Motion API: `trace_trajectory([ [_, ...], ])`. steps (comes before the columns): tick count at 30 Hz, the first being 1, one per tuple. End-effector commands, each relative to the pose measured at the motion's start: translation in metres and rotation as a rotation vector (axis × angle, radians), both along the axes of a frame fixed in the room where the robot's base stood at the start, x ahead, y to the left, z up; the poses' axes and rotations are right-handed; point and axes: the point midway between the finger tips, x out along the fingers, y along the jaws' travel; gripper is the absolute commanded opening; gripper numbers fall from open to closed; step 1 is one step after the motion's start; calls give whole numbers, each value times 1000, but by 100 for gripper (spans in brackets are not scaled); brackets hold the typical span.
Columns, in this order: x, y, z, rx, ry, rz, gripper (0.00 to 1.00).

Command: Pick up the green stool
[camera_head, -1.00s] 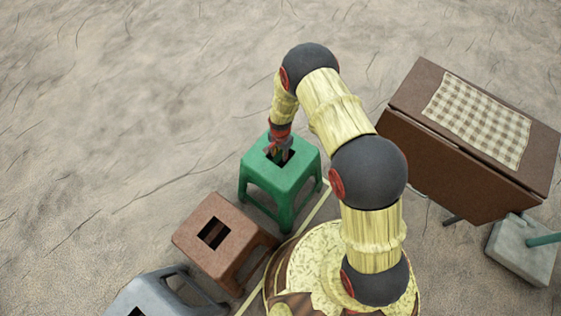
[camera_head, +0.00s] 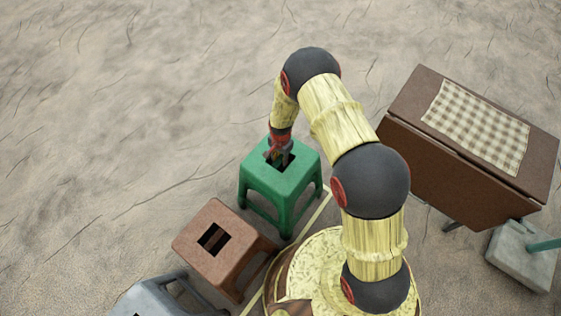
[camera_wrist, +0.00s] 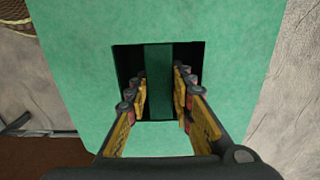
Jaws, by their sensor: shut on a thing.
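The green stool (camera_head: 281,184) stands upright on the ground near the centre of the head view, with a rectangular opening in its seat. My gripper (camera_head: 279,161) reaches down from above into this opening. In the wrist view the seat of the green stool (camera_wrist: 85,75) fills most of the picture. There, a green bar runs across the dark opening, between the two fingers of my gripper (camera_wrist: 159,88). My gripper is shut on this bar of the stool. The fingertips are partly hidden inside the opening.
A brown stool (camera_head: 236,265) stands close by at the lower left, and a grey stool (camera_head: 155,300) is partly cut off beyond it. A brown table (camera_head: 405,97) with a checked cloth (camera_head: 475,130) and a grey block (camera_head: 520,262) are at the right. Ground behind and left is clear.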

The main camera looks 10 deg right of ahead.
Motion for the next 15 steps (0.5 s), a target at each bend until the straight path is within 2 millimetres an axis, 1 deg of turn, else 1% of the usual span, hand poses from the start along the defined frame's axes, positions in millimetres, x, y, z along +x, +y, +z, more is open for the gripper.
trace_trajectory([
  [1,3,1,14,1,-6,0,0],
  [5,3,1,44,1,-5,0,0],
  [9,3,0,78,1,-5,0,0],
  [15,3,0,121,1,-5,0,0],
])
